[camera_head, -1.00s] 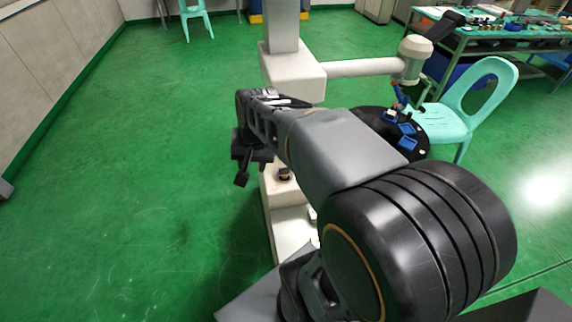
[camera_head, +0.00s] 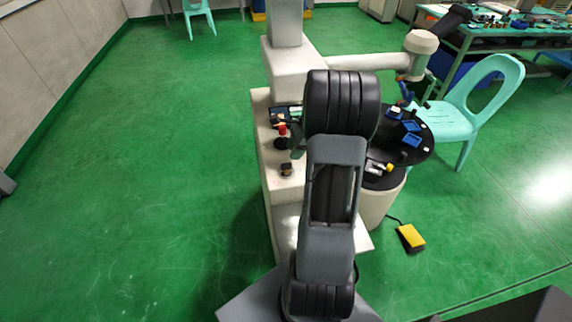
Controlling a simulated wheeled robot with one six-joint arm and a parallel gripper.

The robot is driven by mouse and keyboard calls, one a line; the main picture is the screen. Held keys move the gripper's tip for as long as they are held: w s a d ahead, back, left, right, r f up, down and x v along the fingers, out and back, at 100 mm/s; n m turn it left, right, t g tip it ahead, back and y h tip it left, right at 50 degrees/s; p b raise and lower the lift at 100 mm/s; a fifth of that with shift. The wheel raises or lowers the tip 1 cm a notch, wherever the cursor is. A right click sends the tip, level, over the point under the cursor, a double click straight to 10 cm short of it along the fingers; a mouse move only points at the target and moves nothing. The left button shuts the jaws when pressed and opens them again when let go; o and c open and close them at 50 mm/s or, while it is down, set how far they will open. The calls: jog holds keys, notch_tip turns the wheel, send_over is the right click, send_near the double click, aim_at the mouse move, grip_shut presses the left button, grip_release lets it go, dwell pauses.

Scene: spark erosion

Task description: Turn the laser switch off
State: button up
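The white machine (camera_head: 263,160) stands upright in the middle, and its panel faces up on the left of my arm. The panel carries a small dark screen (camera_head: 279,113), a red knob (camera_head: 282,129), a black round part (camera_head: 283,143) and a small dark knob with an orange-brown top (camera_head: 286,169). I cannot tell which of these is the laser switch, or its position. My arm rises in front of the machine and covers the panel's right part. My gripper is hidden behind the arm; I cannot see its fingers.
A round black table (camera_head: 425,147) with blue trays (camera_head: 411,142) stands to the right of my arm. A yellow foot pedal (camera_head: 411,236) lies on the floor. A turquoise chair (camera_head: 476,108) and a workbench (camera_head: 480,42) are further right. The green floor at left is clear.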

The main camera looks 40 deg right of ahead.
aim_at(286, 164)
jog(key=shift+x, duration=3.6)
grip_shut()
